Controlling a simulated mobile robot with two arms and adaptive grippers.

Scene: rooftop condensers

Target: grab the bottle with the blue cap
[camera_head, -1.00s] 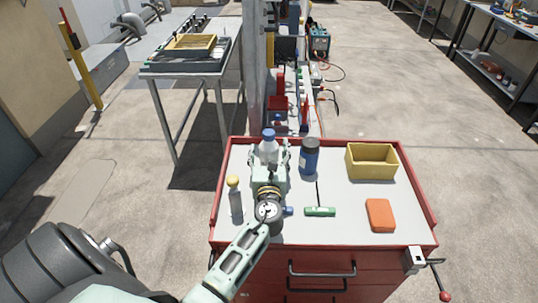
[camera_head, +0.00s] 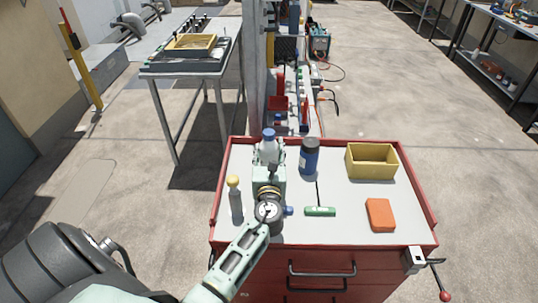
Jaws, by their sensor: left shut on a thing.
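The bottle with the blue cap (camera_head: 268,144) stands upright at the back left of the red cabinet's top. Its body is whitish, and its lower part is hidden behind my gripper. My left gripper (camera_head: 269,160) reaches over the top from the front and is shut on this bottle, with its fingers at the bottle's sides. My right gripper is not in view.
On the red cabinet's top (camera_head: 345,222) stand a grey bottle with a yellow cap (camera_head: 235,200), a dark blue jar (camera_head: 309,158), a yellow bin (camera_head: 371,161), a green-handled tool (camera_head: 320,211) and an orange block (camera_head: 380,215). A vise (camera_head: 415,261) is at the front right corner.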

